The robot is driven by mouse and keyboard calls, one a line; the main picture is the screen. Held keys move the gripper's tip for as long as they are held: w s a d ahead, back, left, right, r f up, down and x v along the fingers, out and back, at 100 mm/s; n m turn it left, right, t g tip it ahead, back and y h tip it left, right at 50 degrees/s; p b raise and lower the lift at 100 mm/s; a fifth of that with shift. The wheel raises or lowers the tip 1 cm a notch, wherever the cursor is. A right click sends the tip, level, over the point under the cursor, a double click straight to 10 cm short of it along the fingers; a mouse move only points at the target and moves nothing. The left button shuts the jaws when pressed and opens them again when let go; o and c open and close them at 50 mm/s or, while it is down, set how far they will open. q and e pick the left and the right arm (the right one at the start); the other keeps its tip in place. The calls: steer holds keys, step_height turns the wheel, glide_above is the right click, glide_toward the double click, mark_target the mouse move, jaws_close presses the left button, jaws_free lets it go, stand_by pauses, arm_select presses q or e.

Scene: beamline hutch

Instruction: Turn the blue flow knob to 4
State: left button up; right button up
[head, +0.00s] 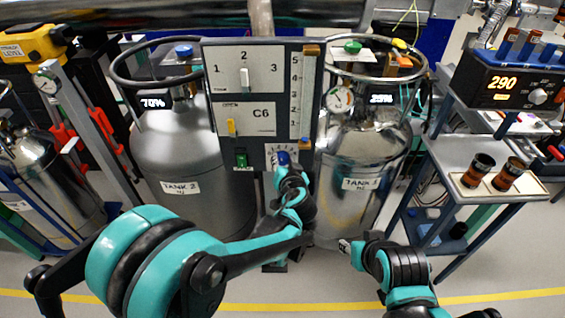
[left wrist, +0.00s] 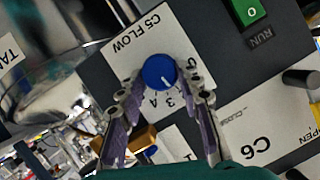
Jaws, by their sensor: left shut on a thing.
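The blue flow knob (head: 283,158) sits low on the dark panel in the head view, on a white dial plate. In the left wrist view the blue flow knob (left wrist: 158,70) is on the plate marked C5 FLOW (left wrist: 128,48), seen upside down. Its white mark points down and slightly right, toward the digits, seemingly near the 3. My left gripper (head: 285,170) is shut on the knob, with a finger on each side in the left wrist view (left wrist: 160,79). The fingers hide part of the scale. My right gripper (head: 345,246) is low in front of the right tank, away from the panel; its jaws are unclear.
The panel (head: 228,143) also has a green switch (head: 241,159), a C6 slider (head: 231,127) and a vertical scale. Grey tanks stand left (head: 180,150) and right (head: 362,165). A cart (head: 470,190) with two dark cylinders stands at the right.

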arm_select(q)
steer(key=m, duration=0.1)
steer(key=m+y, duration=0.1)
steer(key=m+t+y+b, duration=0.1)
steer(key=m, duration=0.1)
steer(key=shift+d+f, duration=0.25)
steer(key=shift+d, duration=0.05)
steer(key=m+y, duration=0.1)
steer(key=m, duration=0.1)
steer(key=m+t+y, duration=0.1)
steer(key=shift+f+m, duration=0.2)
steer(key=shift+m, duration=0.2)
stand_by(0.4)
steer(key=o, duration=1.2)
steer(key=shift+c, duration=0.2)
steer(key=shift+r, duration=0.1)
steer(key=r, duration=0.9)
steer(key=shift+s+a+r, duration=0.15)
steer(key=shift+a, duration=0.05)
steer(key=shift+d+r, duration=0.2)
steer(key=shift+r, duration=0.1)
